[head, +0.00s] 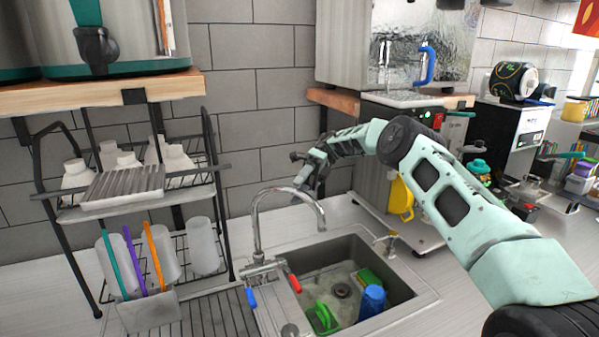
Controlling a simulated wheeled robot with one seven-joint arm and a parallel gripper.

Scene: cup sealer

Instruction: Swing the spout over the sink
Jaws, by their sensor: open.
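The chrome spout (259,215) rises from the faucet base at the sink's left side and arches to the right. Its outlet end hangs over the back left part of the sink basin (400,285). The faucet has a blue handle (251,298) and a red handle (295,284). My gripper (298,172) is just above and behind the top of the spout's arch, near the wall. It is open and holds nothing that I can see. Whether it touches the spout cannot be told from this view.
A blue cup (372,301), a green item (323,319) and a sponge (368,279) lie in the basin. A black dish rack (72,251) with bottles and cups stands to the left. A metal machine with a yellow jug (401,197) stands behind the sink, beneath my arm.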

